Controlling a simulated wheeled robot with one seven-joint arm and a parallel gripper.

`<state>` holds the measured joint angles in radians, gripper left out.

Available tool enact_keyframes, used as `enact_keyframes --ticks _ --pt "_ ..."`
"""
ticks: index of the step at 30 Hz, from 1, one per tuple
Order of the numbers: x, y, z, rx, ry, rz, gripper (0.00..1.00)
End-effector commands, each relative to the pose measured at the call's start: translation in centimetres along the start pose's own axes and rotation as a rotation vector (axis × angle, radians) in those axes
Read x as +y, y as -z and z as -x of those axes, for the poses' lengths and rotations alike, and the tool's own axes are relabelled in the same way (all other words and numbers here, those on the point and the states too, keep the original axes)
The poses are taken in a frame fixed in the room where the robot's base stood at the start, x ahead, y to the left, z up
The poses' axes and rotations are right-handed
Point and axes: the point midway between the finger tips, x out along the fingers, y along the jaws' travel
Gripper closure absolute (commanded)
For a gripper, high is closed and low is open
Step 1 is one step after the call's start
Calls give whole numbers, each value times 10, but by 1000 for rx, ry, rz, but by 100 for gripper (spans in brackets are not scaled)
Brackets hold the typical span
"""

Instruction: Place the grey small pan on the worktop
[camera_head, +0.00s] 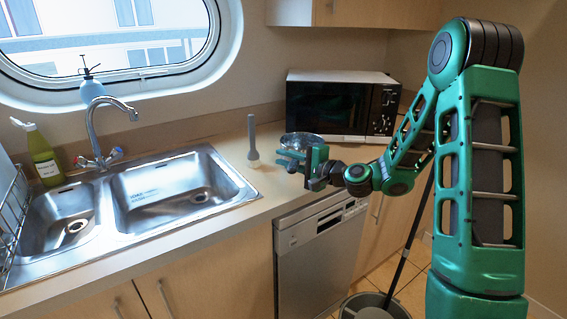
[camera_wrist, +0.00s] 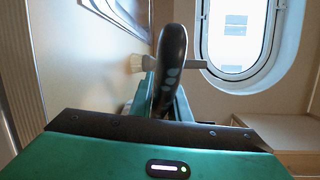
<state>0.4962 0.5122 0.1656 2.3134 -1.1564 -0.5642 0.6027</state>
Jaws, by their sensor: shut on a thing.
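The grey small pan (camera_head: 302,139) shows in the head view as a round metallic shape just behind my gripper (camera_head: 289,160), over the worktop (camera_head: 222,140) in front of the microwave. In the wrist view my gripper (camera_wrist: 165,98) is shut on a dark upright handle (camera_wrist: 172,58), which appears to be the pan's. My fingers hide part of the pan. I cannot tell whether its base touches the worktop or hangs a little above it.
A grey-handled brush (camera_head: 252,140) stands on the worktop just left of my gripper. The microwave (camera_head: 340,105) is behind. The double sink (camera_head: 165,190) lies to the left with a tap (camera_head: 97,135). A dishwasher (camera_head: 320,250) is below. A bucket (camera_head: 375,305) stands on the floor.

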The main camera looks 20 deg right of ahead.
Motion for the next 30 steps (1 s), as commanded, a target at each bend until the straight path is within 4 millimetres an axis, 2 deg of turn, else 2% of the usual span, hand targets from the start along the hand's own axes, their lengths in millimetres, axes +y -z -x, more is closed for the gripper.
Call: enact_keyframes --ticks 4,14,15,16,26,30 --pt "7 1 -1 0 3 1 100" --pt "8 1 -1 0 3 2 100" --pt "9 1 -1 0 1 1 74" --pt "9 1 -1 0 1 1 67" --pt "8 1 -1 -1 1 2 65" --pt "8 2 10 2 0 1 65"
